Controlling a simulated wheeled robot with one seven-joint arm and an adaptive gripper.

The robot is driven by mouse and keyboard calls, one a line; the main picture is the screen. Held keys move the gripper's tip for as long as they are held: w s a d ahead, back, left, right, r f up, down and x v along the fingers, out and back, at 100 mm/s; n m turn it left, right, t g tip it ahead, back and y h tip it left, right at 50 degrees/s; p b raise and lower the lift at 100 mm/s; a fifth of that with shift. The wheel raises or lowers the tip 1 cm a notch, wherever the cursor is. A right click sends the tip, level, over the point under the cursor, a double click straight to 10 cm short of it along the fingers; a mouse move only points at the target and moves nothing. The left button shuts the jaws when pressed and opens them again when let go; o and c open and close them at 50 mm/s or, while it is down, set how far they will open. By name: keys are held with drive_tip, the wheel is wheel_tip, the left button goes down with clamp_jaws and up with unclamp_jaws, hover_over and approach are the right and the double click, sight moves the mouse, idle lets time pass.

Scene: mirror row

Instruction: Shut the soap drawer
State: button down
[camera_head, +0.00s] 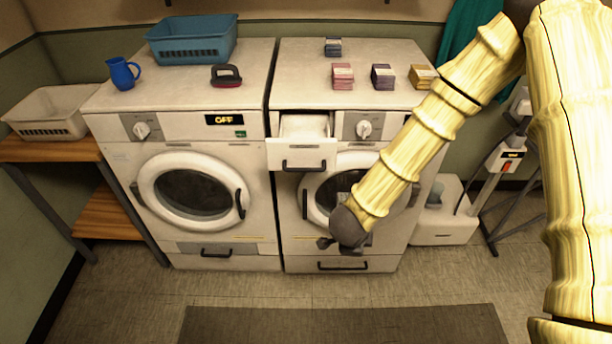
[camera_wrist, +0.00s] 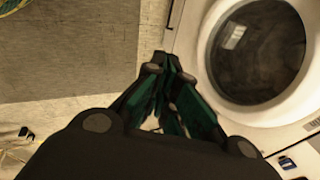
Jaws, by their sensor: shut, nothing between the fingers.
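The soap drawer (camera_head: 303,150) is at the top left of the right washing machine (camera_head: 290,225). It is pulled out, and its open top and dark front handle show. My gripper (camera_head: 326,243) is lower down, in front of the right machine's round door, and well below the drawer. In the wrist view my gripper (camera_wrist: 168,80) is shut and empty, pointing along the machine's front beside the round door (camera_wrist: 262,50). My arm hides part of that door and the right side of the machine front. I cannot make out the soap drawer in the wrist view.
The left washing machine (camera_head: 205,230) shows OFF. Several small boxes (camera_head: 342,76) sit on the right machine. A grey mat (camera_head: 340,325) lies on open floor in front.

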drive_tip(key=w+a+r+m+y+b, duration=0.15)
drive_tip(key=a+r+m, duration=0.3)
drive_tip(key=r, duration=0.45)
drive_tip(key=w+a+r+m+g, duration=0.1)
drive_tip(key=w+a+r+m, duration=0.1)
drive_tip(key=a+r+m, duration=0.5)
drive_tip(key=w+a+r+m+y, duration=0.15)
drive_tip(key=r+m, duration=0.35)
drive_tip(key=r, duration=0.6)
drive_tip(key=w+f+p, duration=0.3)
drive_tip(key=w+f, duration=0.3)
drive_tip(key=f, duration=0.4)
drive_tip(key=shift+w+f+h, duration=0.25)
drive_tip(key=shift+w+h, duration=0.05)
drive_tip(key=shift+h, duration=0.1)
